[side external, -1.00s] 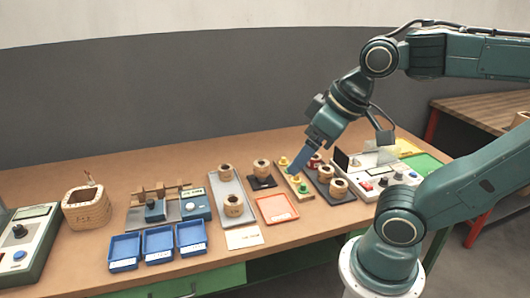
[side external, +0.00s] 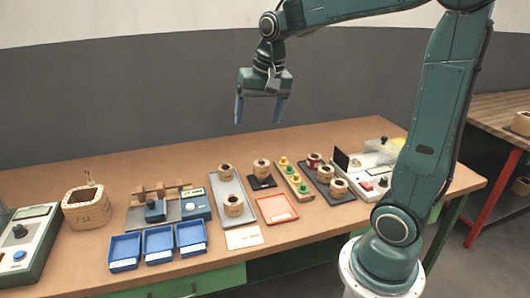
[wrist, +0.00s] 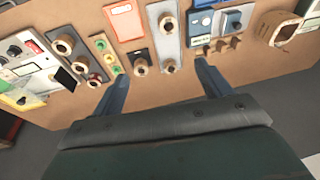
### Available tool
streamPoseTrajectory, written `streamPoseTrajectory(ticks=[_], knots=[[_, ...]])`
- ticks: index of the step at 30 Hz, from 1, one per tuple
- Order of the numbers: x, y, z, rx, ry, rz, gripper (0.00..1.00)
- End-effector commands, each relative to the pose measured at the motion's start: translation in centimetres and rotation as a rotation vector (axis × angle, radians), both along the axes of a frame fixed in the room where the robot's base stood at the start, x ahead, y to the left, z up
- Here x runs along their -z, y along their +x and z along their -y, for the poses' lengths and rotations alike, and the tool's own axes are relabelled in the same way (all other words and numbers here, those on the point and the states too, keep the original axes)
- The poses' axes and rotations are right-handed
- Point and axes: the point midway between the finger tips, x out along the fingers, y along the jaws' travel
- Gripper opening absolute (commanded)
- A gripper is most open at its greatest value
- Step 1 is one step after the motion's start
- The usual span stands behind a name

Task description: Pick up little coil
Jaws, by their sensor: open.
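My gripper (side external: 258,115) is open and empty, high above the back of the table, fingers pointing down. In the wrist view my gripper (wrist: 158,82) shows two blue fingers spread wide with nothing between them. Several small wooden coils are in view; I cannot tell which is the little one. One coil (side external: 262,166) stands on a small black pad. Two coils (side external: 225,170) (side external: 233,204) stand on a long grey tray (side external: 222,187). Several more, including a front coil (side external: 339,188), stand on a dark tray (side external: 350,198). The pad's coil also shows in the wrist view (wrist: 141,66).
A wooden strip with yellow and green knobs (side external: 294,181) lies between the pad and dark tray. The table's back strip is clear.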

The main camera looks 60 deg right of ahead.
Motion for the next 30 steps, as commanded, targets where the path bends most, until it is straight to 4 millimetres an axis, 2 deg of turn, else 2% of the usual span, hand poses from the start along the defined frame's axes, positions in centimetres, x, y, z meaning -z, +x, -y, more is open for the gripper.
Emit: streamPoseTrajectory(ticks=[6,15,24,30], knots=[[2.2,3.5,4.1,0.185,0.044,-0.052,0.77],[6.4,7.0,10.2,0.436,0.097,-0.115,0.77],[11.7,8.9,16.2,0.675,0.143,-0.174,0.77],[14.0,9.2,18.5,0.766,0.159,-0.196,0.77]])
